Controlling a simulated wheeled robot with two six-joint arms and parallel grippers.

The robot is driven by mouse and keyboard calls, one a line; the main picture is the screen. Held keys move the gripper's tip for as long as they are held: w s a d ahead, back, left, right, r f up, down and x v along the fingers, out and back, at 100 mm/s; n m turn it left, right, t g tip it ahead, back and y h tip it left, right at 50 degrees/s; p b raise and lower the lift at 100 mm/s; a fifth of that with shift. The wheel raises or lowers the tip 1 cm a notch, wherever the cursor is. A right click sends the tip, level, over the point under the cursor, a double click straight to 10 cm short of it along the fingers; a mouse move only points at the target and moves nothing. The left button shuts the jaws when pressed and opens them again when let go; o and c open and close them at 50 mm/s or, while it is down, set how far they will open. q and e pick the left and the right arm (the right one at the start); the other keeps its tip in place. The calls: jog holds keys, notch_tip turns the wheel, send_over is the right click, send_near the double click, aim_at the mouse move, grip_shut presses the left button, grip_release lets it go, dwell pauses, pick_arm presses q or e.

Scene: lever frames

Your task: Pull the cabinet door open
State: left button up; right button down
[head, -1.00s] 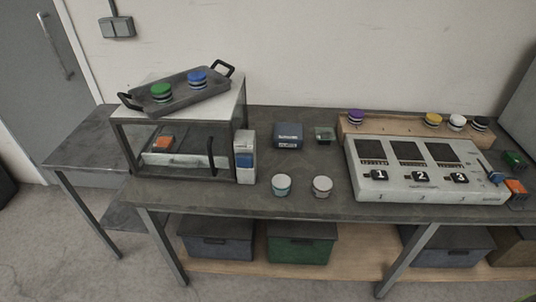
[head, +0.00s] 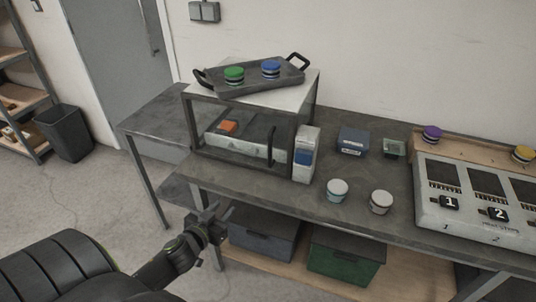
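The cabinet (head: 250,97) is a small dark-framed box with a white top on the workbench, left of centre. Its clear front door (head: 225,157) looks shut, with a dark upright handle (head: 272,146) near its right edge. Through the door an orange block (head: 228,126) shows on a pale object inside. My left gripper (head: 224,211) is in front of the bench's left end, below the cabinet and apart from it. Its fingers look spread, with nothing between them. My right gripper is not in view.
A tray (head: 250,82) with a green and a blue-topped container sits on the cabinet. A white and blue box (head: 305,155) stands close to the right of the door. Two round pots (head: 337,190) and a numbered panel (head: 480,200) are further right.

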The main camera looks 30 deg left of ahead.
pick_arm(q)
jog(key=d+r+t+h, duration=0.2)
jog(key=d+r+t, duration=0.15)
jog(key=r, duration=0.85)
jog(key=p, duration=0.5)
send_near(269, 148)
jog(key=shift+m, duration=0.4)
jog(key=w, duration=0.4)
jog(key=w+p, duration=0.1)
jog(key=w, duration=0.4)
jog(key=shift+w+a, duration=0.1)
jog(key=shift+a, duration=0.1)
grip_shut()
